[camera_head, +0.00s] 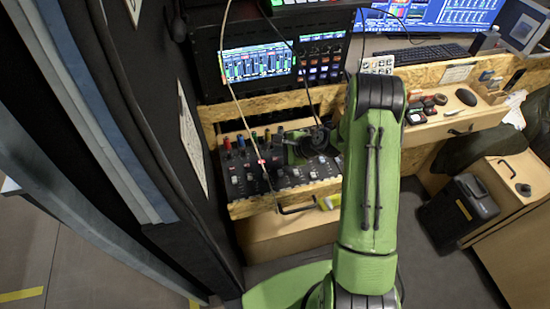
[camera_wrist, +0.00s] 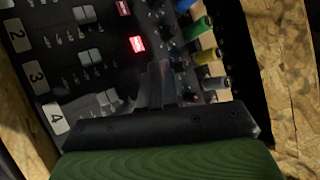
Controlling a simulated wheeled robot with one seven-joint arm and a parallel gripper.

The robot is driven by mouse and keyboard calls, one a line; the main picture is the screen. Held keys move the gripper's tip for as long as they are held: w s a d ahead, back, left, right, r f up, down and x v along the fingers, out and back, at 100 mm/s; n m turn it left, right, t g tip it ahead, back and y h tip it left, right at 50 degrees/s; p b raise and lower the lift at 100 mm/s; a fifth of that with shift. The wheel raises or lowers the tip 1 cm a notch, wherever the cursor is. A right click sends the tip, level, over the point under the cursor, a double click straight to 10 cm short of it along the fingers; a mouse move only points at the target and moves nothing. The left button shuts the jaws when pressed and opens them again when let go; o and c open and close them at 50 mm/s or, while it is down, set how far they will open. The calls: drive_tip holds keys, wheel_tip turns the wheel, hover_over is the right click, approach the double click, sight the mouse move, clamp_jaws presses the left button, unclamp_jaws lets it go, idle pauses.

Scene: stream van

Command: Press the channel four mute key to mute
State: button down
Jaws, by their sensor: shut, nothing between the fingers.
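The mixer panel (camera_head: 290,176) lies in a wooden desk, and channel labels 2, 3 and 4 show in the wrist view. The channel four label (camera_wrist: 55,118) and channel four fader (camera_wrist: 106,98) are visible at the lower left. My gripper (camera_wrist: 160,78) is shut and empty, its fingertips over the channel four row, in line with the lit mute keys. The channel four mute key is hidden behind the fingers, so I cannot tell its light or whether they touch it.
Coloured knobs, including a yellow one (camera_wrist: 208,57), stand close right of my fingers. A rack with a lit screen (camera_head: 257,63) stands behind the mixer. A cable (camera_head: 238,108) hangs across the panel.

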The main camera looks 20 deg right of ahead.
idle(0.3)
drive_tip(key=shift+f+b, duration=0.4)
drive_tip(key=shift+f, duration=0.1)
drive_tip(key=shift+f, duration=0.25)
drive_tip(key=shift+r, duration=0.1)
idle(0.4)
drive_tip(key=shift+r+p, duration=0.35)
drive_tip(key=shift+r, duration=0.3)
wheel_tip(320, 180, up, 6)
drive_tip(key=p, duration=0.4)
drive_tip(key=shift+p, duration=0.3)
